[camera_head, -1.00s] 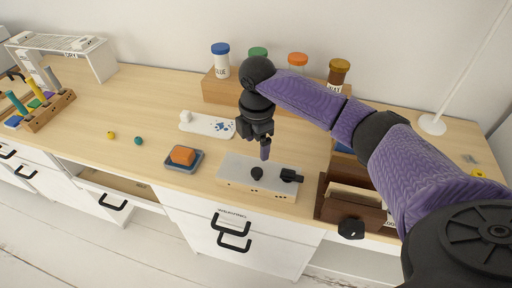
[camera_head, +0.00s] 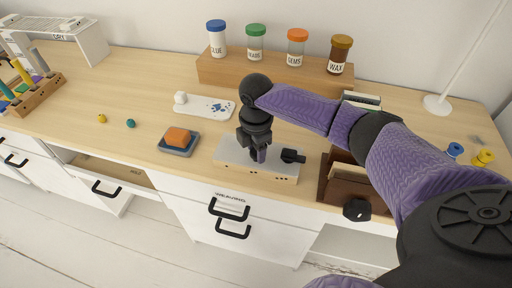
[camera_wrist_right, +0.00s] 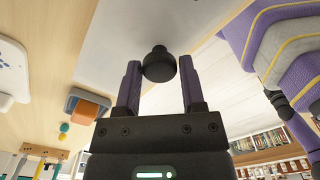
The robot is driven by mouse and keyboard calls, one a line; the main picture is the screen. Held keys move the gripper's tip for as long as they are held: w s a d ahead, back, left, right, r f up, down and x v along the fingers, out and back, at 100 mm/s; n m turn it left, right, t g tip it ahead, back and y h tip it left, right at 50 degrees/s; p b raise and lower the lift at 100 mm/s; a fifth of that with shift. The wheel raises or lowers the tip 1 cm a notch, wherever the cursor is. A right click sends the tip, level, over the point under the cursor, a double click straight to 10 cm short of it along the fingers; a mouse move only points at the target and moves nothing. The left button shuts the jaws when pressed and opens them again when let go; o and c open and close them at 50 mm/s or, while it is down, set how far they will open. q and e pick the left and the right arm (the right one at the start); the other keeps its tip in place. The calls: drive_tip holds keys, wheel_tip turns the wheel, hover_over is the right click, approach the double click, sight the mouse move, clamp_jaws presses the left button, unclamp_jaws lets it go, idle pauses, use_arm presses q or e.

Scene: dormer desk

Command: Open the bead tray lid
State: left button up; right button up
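The bead tray (camera_head: 229,161) is a low, pale grey box near the desk's front edge. A black fitting (camera_head: 292,156) sits at its right end. The black round knob (camera_wrist_right: 159,66) on its flat top shows in the right wrist view. My right gripper (camera_head: 258,155) is over the tray, pointing down, and hides the knob in the head view. The lid looks closed. My left gripper is not in view.
An orange block (camera_head: 178,136) on a blue-grey dish stands left of the tray. A brown wooden holder (camera_head: 343,183) stands close on its right. Behind are a white paint-spotted board (camera_head: 207,106) and a wooden riser (camera_head: 270,76) with jars.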

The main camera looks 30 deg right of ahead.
clamp_jaws()
idle(1.1)
